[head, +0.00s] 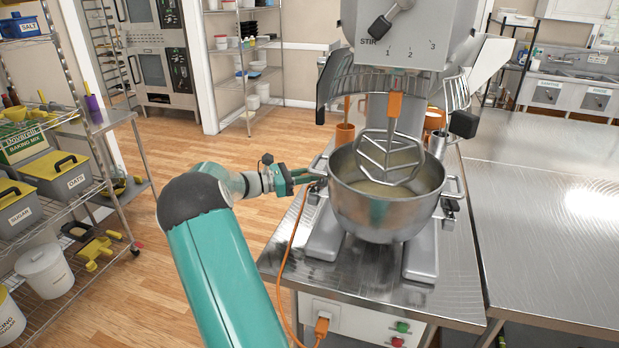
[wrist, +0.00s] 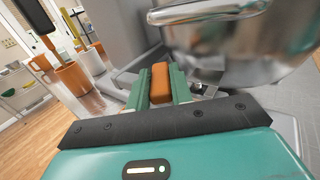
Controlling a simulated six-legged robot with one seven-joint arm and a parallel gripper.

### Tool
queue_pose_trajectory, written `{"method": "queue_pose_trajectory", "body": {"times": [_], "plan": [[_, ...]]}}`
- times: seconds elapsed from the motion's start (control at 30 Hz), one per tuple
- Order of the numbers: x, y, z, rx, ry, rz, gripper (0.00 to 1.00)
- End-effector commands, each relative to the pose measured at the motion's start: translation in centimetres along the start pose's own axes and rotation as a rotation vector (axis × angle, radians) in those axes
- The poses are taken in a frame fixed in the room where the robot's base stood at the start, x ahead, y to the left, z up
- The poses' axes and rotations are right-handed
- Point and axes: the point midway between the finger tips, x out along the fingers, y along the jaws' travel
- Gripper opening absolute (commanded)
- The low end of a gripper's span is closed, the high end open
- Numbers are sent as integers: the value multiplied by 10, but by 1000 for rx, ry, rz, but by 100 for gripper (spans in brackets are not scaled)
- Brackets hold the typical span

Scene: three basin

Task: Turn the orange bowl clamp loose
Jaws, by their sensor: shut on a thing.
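The orange bowl clamp (wrist: 161,83) shows in the wrist view as an orange block between the two green fingers of my gripper (wrist: 160,90). My gripper is shut on it, one finger on each side. In the head view my gripper (head: 312,176) reaches the left side of the steel mixing bowl (head: 385,212), and the clamp is hidden there. The bowl sits upright in the mixer (head: 405,55) and holds a pale mix. The wire beater (head: 388,155) hangs inside it.
An orange cup (head: 345,134) stands behind the bowl; orange containers (wrist: 70,78) show left of my gripper in the wrist view. An orange cord (head: 290,250) hangs down the table's left edge. The steel table (head: 540,200) at right is clear. A wire shelf (head: 60,215) stands at far left.

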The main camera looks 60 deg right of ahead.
Motion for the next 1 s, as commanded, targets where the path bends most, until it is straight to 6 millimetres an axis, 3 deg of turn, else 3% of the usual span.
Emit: {"method": "queue_pose_trajectory", "body": {"times": [0.4, 1.0], "plan": [[3, 15, -1, 1, -1, -331, 0], [7, 22, -1, 1, -1, -558, 0]]}}
